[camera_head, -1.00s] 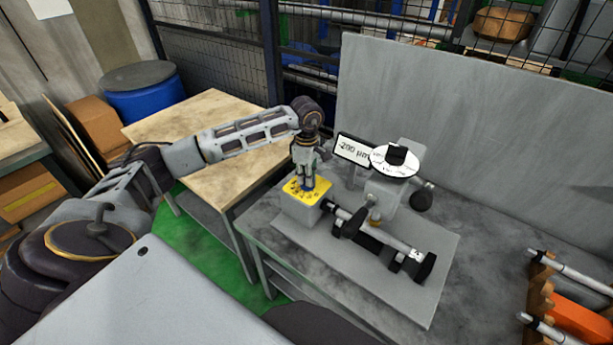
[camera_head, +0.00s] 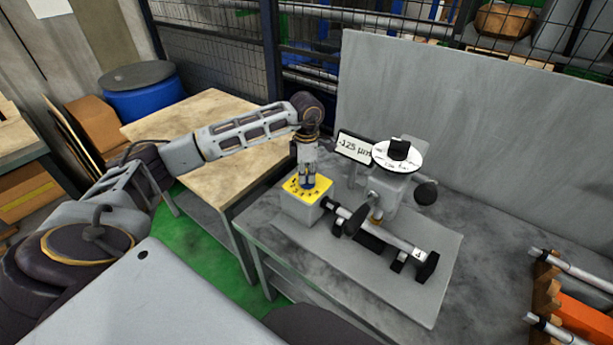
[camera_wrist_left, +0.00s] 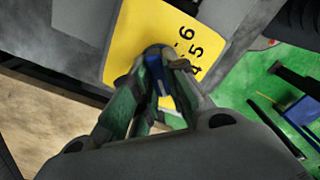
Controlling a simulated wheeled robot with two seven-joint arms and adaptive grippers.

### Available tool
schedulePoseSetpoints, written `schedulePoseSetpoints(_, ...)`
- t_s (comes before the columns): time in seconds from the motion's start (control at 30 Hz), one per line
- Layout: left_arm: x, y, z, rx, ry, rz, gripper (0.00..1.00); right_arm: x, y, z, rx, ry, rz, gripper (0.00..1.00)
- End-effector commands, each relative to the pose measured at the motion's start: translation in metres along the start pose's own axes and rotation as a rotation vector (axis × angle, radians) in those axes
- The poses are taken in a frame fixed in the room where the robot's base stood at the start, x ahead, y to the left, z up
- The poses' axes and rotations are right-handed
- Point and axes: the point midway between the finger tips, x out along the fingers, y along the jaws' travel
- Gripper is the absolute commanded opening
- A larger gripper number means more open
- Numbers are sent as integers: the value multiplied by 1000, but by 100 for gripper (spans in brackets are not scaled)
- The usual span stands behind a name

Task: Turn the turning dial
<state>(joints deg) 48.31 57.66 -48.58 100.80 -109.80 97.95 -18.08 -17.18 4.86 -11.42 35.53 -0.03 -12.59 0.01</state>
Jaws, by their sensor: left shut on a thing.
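The turning dial sits on a grey box with a yellow numbered top (camera_head: 292,184); this yellow face also shows in the left wrist view (camera_wrist_left: 130,35). My left gripper (camera_head: 308,184) points down onto the yellow face from above. It is shut on the blue dial knob (camera_wrist_left: 154,62), which is mostly hidden between the fingers. The numbers 4, 5 and 6 are readable beside the fingers in the left wrist view. The display (camera_head: 354,147) behind the box reads -125 µm. My right gripper is not in view.
The grinder (camera_head: 385,195), with a white disc (camera_head: 397,157) and a cylindrical bar (camera_head: 400,242), stands right of the box on a grey table (camera_head: 470,290). A grey panel (camera_head: 480,130) stands behind. A wooden table (camera_head: 215,110) is at left. Bars in an orange rack (camera_head: 580,312) lie at right.

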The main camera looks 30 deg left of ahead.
Motion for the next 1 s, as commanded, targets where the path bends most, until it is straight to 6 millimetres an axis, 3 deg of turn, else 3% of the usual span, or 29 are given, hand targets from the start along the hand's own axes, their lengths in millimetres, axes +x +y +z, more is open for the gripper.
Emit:
schedulePoseSetpoints(0.33,-1,0,0,-262,-2,3,0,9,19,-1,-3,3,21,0)
schedulePoseSetpoints(0.7,-1,-1,0,-488,-2,2,0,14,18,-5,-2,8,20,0)
schedulePoseSetpoints(1.0,-1,-1,0,-563,-2,2,0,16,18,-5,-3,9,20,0)
